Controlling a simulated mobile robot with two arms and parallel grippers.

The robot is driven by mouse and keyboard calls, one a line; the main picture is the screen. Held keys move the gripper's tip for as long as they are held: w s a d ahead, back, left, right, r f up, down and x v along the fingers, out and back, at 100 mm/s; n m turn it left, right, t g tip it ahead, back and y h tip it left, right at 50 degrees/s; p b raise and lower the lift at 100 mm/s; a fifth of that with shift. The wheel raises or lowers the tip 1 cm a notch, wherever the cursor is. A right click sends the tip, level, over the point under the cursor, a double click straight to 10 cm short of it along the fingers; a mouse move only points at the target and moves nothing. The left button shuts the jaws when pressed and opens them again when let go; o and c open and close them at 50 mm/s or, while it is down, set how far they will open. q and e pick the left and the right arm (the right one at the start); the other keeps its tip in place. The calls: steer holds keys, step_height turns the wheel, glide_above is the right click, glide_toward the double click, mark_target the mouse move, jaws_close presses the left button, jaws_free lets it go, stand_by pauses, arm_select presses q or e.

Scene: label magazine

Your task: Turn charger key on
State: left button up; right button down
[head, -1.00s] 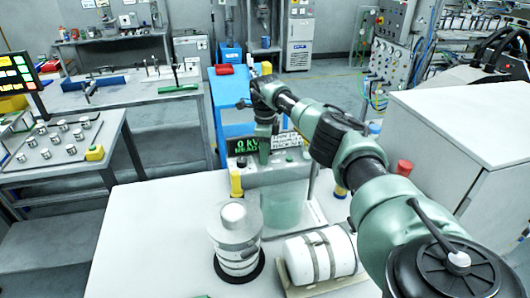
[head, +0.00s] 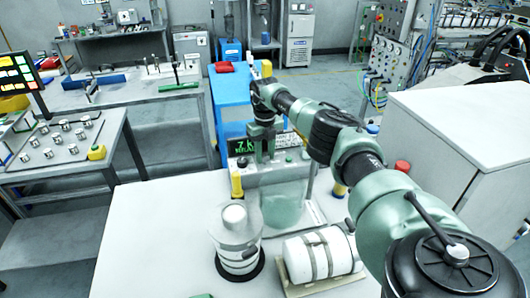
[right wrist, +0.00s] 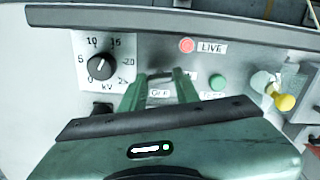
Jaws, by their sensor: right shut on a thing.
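The charger (head: 240,182) is a pale unit on the white table, with a green display (head: 246,144) showing a 7 and partly hidden letters. In the right wrist view its panel carries a black kV dial (right wrist: 101,66), its pointer up and to the right, and a red LIVE lamp (right wrist: 187,45). My right gripper (head: 265,150) is at this panel, its fingers (right wrist: 164,77) shut between dial and green button (right wrist: 217,83). The key is hidden between the fingertips. A label beside the left finger seems to read OFF. My left gripper cannot be made out.
A striped white cylinder (head: 238,261) stands upright at the front, and another banded one (head: 324,256) lies in a cradle beside it. A yellow-ended knob (right wrist: 283,102) sticks out at the panel's right. The table's left part is clear.

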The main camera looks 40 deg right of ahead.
steer(key=shift+m, duration=1.3)
steer(key=shift+p, duration=0.3)
steer(key=c, duration=1)
jaws_free()
steer(key=shift+c, duration=0.2)
step_height(320, 180, up, 7)
steer(key=shift+f+b, duration=0.15)
steer(key=shift+b, duration=0.85)
steer(key=shift+r, duration=0.55)
